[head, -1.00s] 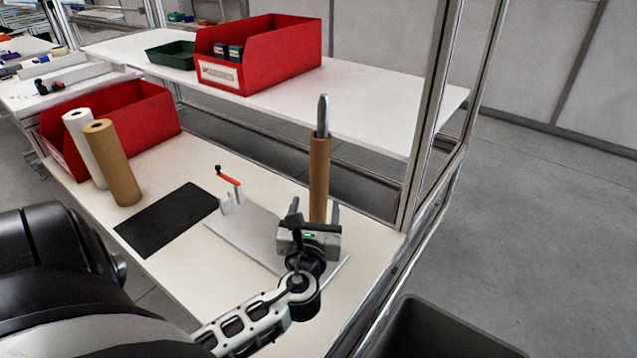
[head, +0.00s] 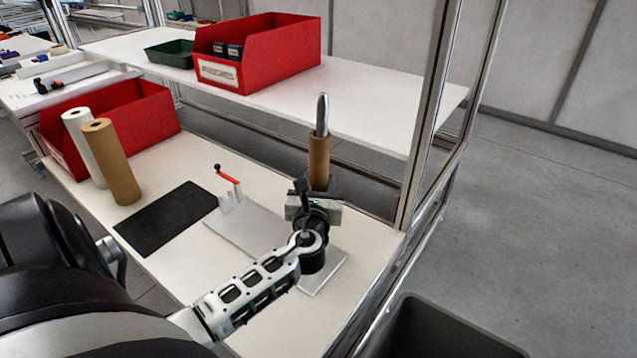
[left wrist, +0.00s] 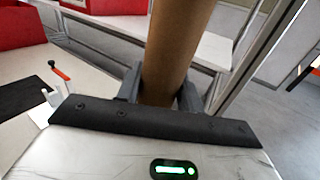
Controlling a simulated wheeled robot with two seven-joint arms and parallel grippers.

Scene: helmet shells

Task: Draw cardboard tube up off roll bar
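A brown cardboard tube (head: 319,160) stands upright around the roll bar (head: 322,115), whose pale metal tip sticks out above it. The bar rises from a light grey base plate (head: 250,235) at the table's right end. My left gripper (head: 317,187) is at the tube's lower part, hiding what lies behind it. In the left wrist view, the tube (left wrist: 172,50) passes between the two grey fingertips (left wrist: 160,92), one close on each side. The fingers look open around it; contact is not clear. My right gripper is not in view.
A brown roll (head: 112,165) and a white roll (head: 77,125) stand by a red bin (head: 140,112) at left. A shelf (head: 370,100) is behind; a metal post (head: 425,130) stands right.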

